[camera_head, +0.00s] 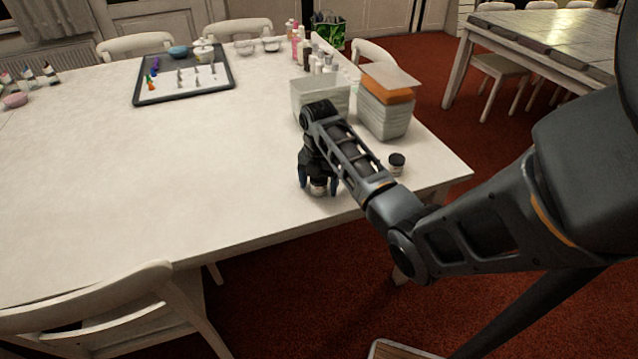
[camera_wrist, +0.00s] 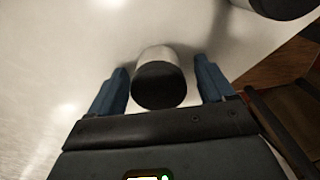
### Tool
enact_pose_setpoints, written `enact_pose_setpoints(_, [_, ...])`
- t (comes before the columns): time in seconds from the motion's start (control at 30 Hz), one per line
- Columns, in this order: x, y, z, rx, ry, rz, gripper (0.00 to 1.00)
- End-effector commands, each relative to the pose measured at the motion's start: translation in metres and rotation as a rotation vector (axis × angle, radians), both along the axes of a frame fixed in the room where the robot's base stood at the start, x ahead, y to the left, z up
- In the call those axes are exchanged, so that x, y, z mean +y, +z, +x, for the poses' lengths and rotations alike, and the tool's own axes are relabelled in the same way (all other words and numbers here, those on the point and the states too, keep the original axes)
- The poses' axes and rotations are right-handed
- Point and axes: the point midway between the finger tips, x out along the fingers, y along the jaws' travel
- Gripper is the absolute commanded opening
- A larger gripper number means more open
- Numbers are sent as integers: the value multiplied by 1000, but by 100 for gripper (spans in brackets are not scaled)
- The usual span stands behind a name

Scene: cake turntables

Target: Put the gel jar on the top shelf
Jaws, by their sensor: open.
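A small white jar with a black lid (camera_wrist: 160,86) stands on the white table; it also shows low between my fingers in the head view (camera_head: 318,190). My gripper (camera_head: 318,184) points down over it near the table's front edge. In the wrist view my gripper (camera_wrist: 160,88) is open, with one finger on each side of the jar and a visible gap on both sides. A second dark-lidded jar (camera_head: 397,162) stands to the right, partly seen in the wrist view (camera_wrist: 283,6). No label is readable, so I cannot tell which is gel. I cannot make out the top shelf.
A clear bin (camera_head: 304,88) and a bin with orange contents (camera_head: 385,118) stand behind my gripper. Several bottles (camera_head: 298,42) stand farther back. A dark tray (camera_head: 228,82) lies at the far left. The table's left and middle are clear. A chair (camera_head: 110,300) stands in front.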

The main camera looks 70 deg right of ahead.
Motion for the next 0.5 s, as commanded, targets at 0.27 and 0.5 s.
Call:
enact_pose_setpoints(0.27, [0, -1, 0, 0, 0, 0, 76])
enact_pose_setpoints(0.5, [0, -1, 0, 0, 0, 0, 53])
